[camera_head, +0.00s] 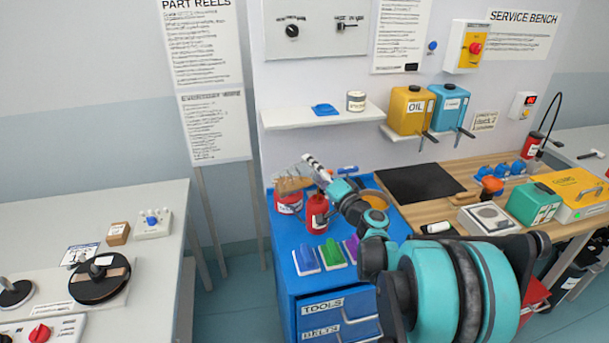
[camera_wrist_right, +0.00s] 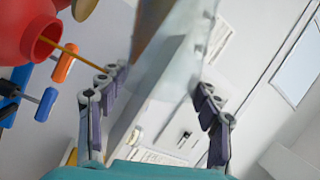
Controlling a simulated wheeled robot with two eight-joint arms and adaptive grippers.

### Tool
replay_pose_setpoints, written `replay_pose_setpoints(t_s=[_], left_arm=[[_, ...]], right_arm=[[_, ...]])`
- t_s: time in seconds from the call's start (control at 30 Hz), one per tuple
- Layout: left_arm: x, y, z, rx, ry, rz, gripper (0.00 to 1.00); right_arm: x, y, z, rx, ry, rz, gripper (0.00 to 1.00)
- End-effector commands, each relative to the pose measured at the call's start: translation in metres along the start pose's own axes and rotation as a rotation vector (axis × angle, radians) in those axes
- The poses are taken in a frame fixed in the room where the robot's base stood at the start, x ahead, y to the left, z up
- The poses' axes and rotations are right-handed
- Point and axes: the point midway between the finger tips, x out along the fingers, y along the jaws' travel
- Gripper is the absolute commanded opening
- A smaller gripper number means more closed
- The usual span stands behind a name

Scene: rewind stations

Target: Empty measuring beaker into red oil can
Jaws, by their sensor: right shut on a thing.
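In the wrist view a clear measuring beaker (camera_wrist_right: 172,60) with brown liquid is between the fingers of my right gripper (camera_wrist_right: 160,85), shut on it. A red oil can (camera_wrist_right: 18,28) is at upper left, its round mouth facing the beaker side. A thin amber line runs into this mouth; it looks like a stream of oil. In the head view my right gripper (camera_head: 326,176) is above the blue cabinet. The tilted, brownish beaker (camera_head: 292,184) is beside it. A red can (camera_head: 317,214) stands below the gripper. My left gripper is not in view.
Another red container (camera_head: 288,205) stands left on the blue cabinet (camera_head: 282,240). Coloured blocks (camera_head: 331,252) lie at the front. A black mat (camera_head: 418,182) is on the wooden bench to the right. Yellow (camera_head: 411,112) and blue (camera_head: 447,108) tanks hang above.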

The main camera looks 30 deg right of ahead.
Motion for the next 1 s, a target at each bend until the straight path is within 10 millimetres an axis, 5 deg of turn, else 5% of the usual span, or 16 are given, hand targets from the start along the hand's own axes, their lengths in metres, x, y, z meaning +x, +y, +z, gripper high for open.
replay_pose_setpoints(t_s=[1.0], left_arm=[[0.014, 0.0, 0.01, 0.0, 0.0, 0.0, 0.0]], right_arm=[[-0.002, 0.012, 0.001, 0.109, 0.023, -0.031, 0.07]])
